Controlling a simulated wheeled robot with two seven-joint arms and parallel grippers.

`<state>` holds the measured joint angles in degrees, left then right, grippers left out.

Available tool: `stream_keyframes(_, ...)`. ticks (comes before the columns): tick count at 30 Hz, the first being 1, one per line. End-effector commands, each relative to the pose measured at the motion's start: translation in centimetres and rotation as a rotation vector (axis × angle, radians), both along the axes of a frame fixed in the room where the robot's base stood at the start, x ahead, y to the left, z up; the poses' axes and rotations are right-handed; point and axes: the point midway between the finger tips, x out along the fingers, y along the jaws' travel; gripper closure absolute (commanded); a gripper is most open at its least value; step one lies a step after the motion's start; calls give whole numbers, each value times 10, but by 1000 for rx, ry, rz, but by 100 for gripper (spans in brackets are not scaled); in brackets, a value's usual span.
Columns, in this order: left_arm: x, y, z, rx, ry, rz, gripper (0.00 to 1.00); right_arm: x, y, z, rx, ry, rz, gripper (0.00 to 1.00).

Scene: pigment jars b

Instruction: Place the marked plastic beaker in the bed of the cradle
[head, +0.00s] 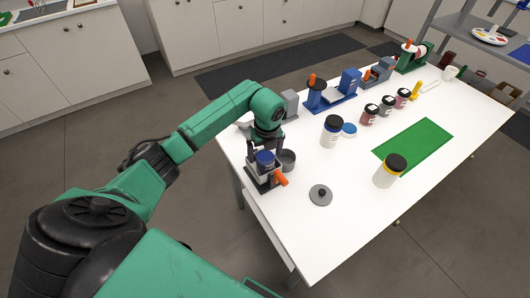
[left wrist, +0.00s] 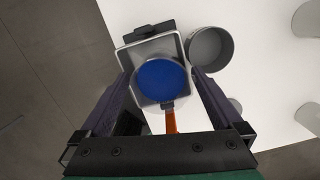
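My left gripper (head: 264,146) is over a dark holder (head: 258,183) with an orange handle (head: 281,180) at the table's near left corner. In the left wrist view my left gripper (left wrist: 162,75) has its fingers spread on either side of a round blue top (left wrist: 162,81). This top sits inside a grey square-walled frame (left wrist: 138,55); contact with the fingers is not clear. A grey open cup (left wrist: 209,48) stands right beside the frame. A white cup (head: 450,72) stands at the far end. No mark is readable, so I cannot tell which vessel is the marked beaker. My right gripper is not seen.
Blue (head: 318,101) and green (head: 409,60) holders line the back edge. A blue-banded jar (head: 332,131), a yellow-banded jar (head: 389,172), several small jars, a green mat (head: 418,140) and a grey knobbed lid (head: 320,195) are on the table.

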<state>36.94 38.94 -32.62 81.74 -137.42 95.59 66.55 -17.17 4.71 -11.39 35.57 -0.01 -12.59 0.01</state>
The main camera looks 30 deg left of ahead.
Motion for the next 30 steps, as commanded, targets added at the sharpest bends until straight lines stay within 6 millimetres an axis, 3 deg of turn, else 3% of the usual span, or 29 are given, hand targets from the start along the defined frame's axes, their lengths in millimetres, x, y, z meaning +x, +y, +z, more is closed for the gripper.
stream_keyframes(4, 0, 0, 8, 0, -3, 0, 0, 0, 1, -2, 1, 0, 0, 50)
stream_keyframes(8, -1, -2, 30, 1, -6, -1, 0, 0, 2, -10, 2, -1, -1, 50)
stream_keyframes(18, -8, -10, 110, 2, -4, 0, 0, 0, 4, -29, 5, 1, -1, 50)
stream_keyframes(22, -9, -11, 121, 1, -2, 1, 0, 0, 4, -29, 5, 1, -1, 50)
stream_keyframes(30, -9, -11, 122, 0, 0, 1, 0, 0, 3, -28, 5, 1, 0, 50)
